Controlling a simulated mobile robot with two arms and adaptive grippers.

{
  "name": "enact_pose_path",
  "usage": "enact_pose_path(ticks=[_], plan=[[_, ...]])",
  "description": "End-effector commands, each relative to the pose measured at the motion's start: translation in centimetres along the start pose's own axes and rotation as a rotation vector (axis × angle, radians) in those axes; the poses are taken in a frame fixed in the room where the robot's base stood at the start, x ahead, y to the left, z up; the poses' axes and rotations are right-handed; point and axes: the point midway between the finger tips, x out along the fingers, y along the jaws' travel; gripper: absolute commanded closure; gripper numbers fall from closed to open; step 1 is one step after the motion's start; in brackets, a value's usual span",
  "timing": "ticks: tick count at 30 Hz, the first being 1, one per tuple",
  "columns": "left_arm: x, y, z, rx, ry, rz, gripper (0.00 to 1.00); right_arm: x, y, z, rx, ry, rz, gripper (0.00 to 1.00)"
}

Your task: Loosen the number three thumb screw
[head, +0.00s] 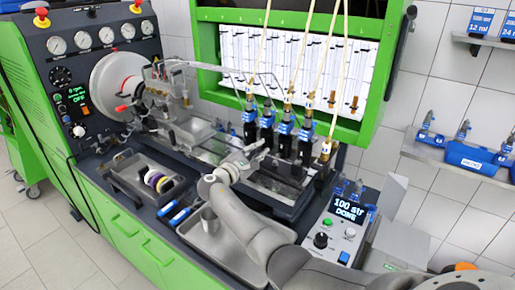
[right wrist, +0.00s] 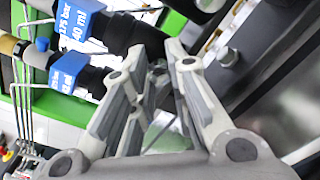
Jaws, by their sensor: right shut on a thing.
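My right gripper (head: 258,150) reaches in from the lower right to the front of the injector row on the bench. In the right wrist view its fingers (right wrist: 158,68) are closed around a small grey thumb screw, mostly hidden between the fingertips. I cannot read a number on the screw. Black injectors with blue labels (head: 286,128) stand upright in a row just behind the gripper. Two of them show beside the fingers in the right wrist view, one labelled 40 ml (right wrist: 85,22). My left gripper is not in view.
A grey drip tray (head: 285,205) lies below the injectors. A control box (head: 338,232) reading "100 str DONE" stands to the right. A parts tray with coloured rings (head: 125,180) and blue-handled tools (head: 180,217) lie at the left. Tubes (head: 300,62) rise above the injectors.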

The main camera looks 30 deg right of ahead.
Motion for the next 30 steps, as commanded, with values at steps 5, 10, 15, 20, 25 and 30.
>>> enact_pose_path(ticks=[5, 10, 15, 20, 25, 30], plan=[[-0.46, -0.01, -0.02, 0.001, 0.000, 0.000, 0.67, -0.02, 0.11, 0.02, -0.057, 0.000, 0.001, 1.00], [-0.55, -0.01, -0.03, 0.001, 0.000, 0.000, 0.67, -0.02, 0.06, -0.02, -0.081, 0.000, 0.001, 1.00], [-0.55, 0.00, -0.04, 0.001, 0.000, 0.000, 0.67, -0.03, 0.02, -0.05, -0.088, 0.000, 0.000, 1.00], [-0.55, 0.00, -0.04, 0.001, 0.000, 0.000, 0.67, -0.03, 0.00, -0.06, -0.087, 0.000, 0.000, 1.00], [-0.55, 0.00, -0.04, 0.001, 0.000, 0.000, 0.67, -0.04, -0.02, -0.07, -0.087, 0.000, 0.000, 0.72], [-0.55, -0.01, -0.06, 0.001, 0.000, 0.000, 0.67, -0.03, -0.03, -0.06, -0.086, -0.001, 0.000, 0.60]])
